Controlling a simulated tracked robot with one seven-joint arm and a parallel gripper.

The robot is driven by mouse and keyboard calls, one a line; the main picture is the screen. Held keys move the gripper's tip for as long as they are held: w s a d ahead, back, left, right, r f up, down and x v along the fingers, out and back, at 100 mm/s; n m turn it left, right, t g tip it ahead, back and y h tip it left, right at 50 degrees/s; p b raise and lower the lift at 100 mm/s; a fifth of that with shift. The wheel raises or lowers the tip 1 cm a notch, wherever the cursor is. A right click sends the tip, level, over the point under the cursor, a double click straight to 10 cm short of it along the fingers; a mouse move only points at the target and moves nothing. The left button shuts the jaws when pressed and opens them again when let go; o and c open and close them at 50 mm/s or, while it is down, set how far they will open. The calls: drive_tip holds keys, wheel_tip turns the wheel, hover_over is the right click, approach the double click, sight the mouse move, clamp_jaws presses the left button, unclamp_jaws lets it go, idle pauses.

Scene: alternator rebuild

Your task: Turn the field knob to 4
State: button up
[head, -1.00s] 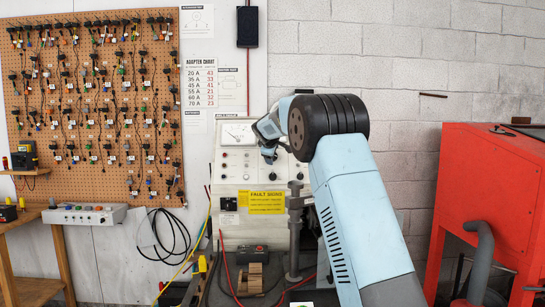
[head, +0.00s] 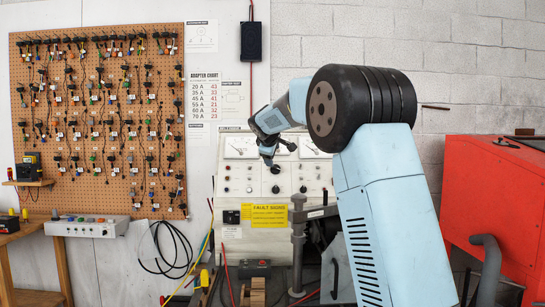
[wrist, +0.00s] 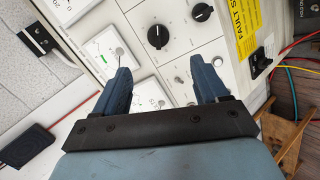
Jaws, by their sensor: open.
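A pale test bench panel (head: 232,181) stands against the wall, with dial meters along its top. Two black knobs sit one above the other, an upper knob (head: 275,169) and a lower knob (head: 275,188). Two black knobs with white pointer marks also show in the wrist view, one nearer the fingers (wrist: 158,36) and one farther off (wrist: 202,12). Which is the field knob, and its numbers, I cannot read. My gripper (head: 279,154) is open and empty in front of the meters, above the knobs. In the wrist view its fingers (wrist: 160,65) are apart, touching neither knob.
A yellow fault sign (head: 269,215) is on the panel below the knobs. A grey vertical post (head: 298,245) stands before the bench at right. A red cabinet (head: 495,210) is at far right. A pegboard of connectors (head: 95,120) hangs at left.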

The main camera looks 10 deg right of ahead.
drive_tip(key=shift+c, duration=0.3)
drive_tip(key=m+t+y, duration=0.3)
drive_tip(key=m+y, duration=0.5)
drive_tip(key=m, duration=2.5)
approach(277, 168)
drive_tip(key=x, duration=0.8)
drive_tip(key=shift+w+a+f, duration=0.1)
drive_tip(key=shift+w+a, duration=0.05)
drive_tip(key=shift+w, duration=0.1)
